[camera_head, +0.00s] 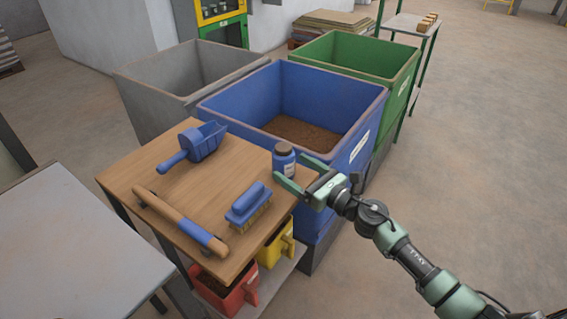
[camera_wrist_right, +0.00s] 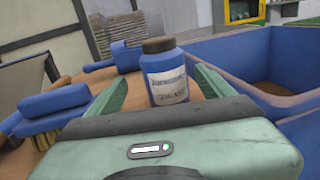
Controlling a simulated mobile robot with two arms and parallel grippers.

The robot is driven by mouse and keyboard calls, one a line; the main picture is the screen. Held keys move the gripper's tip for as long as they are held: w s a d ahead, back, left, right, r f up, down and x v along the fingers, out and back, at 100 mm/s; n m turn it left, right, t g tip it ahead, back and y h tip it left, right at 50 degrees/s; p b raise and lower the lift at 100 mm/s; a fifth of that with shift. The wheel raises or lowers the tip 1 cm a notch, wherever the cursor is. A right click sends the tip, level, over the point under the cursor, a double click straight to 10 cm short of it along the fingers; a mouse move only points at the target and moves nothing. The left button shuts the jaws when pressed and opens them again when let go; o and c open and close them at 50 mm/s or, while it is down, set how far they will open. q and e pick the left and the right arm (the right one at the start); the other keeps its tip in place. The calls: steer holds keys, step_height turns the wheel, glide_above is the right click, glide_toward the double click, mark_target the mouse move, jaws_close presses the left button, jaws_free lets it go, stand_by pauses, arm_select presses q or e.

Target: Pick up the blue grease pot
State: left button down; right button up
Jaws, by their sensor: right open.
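The blue grease pot (camera_head: 284,160) stands upright at the right corner of the wooden table, close to the blue bin. It has a brown lid and a pale label. My right gripper (camera_head: 294,174) is open, with its green fingers reaching in from the right around the pot. In the right wrist view the pot (camera_wrist_right: 165,75) stands between the two open fingers (camera_wrist_right: 158,88), and the gripper body hides its base. I cannot tell whether either finger touches it. My left gripper is not in view.
On the wooden table (camera_head: 150,172) lie a blue scoop (camera_head: 200,143), a blue brush (camera_head: 248,205) and a wooden roller-like tool (camera_head: 180,220). The blue bin (camera_head: 235,105) with brown material stands behind. Red (camera_head: 225,290) and yellow (camera_head: 277,245) containers sit below. Floor at right is clear.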

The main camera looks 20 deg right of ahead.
mark_target(276, 155)
steer(key=shift+w+a+n, duration=0.25)
steer(key=shift+w+n, duration=0.05)
steer(key=shift+w, duration=0.05)
steer(key=x, duration=0.7)
steer(key=shift+w+d+f, duration=0.15)
steer(key=shift+w+d, duration=0.05)
steer(key=shift+d, duration=0.1)
steer(key=shift+c, duration=0.3)
jaws_close()
